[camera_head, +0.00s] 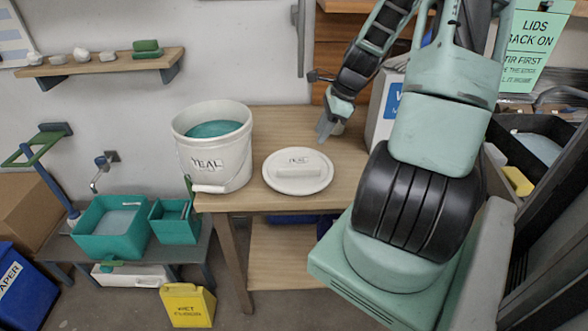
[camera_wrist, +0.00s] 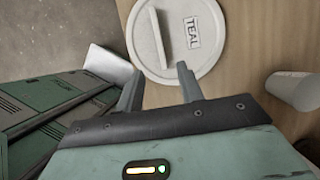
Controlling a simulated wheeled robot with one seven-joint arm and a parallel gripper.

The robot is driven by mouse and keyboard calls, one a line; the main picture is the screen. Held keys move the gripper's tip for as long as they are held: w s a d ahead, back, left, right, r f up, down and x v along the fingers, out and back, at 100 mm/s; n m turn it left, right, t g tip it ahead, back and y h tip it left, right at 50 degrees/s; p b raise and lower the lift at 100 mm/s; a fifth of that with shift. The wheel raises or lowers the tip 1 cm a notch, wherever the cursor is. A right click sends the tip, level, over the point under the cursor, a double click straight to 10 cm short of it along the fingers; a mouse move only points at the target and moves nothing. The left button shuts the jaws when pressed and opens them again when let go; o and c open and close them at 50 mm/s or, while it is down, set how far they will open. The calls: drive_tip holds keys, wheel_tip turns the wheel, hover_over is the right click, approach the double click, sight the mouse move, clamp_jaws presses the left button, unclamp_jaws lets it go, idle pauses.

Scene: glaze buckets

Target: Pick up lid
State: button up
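A round white lid (camera_head: 298,185) with a bar handle and a TEAL label lies flat on the wooden table, right of the bucket. It also shows at the top of the wrist view (camera_wrist: 190,62). The white bucket (camera_head: 216,160), labelled TEAL, stands open on the table with teal glaze inside. My gripper (camera_head: 325,128) is above the table, behind and right of the lid in the head view. In the wrist view its two fingers (camera_wrist: 158,85) are apart with nothing between them, and the lid lies beyond their tips.
The wooden table (camera_head: 345,150) has bare room around the lid. A white cylinder (camera_wrist: 296,90) stands at right in the wrist view. A white box with a blue label (camera_head: 388,108) is behind my arm. Teal tubs (camera_head: 112,240) sit on a low bench at left.

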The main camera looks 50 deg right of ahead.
drive_tip(key=p, duration=0.1)
hover_over(300, 168)
drive_tip(key=s+d, duration=0.2)
wheel_tip(300, 168, down, 8)
drive_tip(key=shift+w+a+r, duration=0.1)
drive_tip(key=p+x, duration=0.2)
drive_tip(key=x, duration=0.2)
drive_tip(key=shift+w+a, duration=0.15)
drive_tip(key=shift+a, duration=0.1)
drive_tip(key=shift+w+f, duration=0.1)
drive_tip(key=shift+f, duration=0.35)
clamp_jaws()
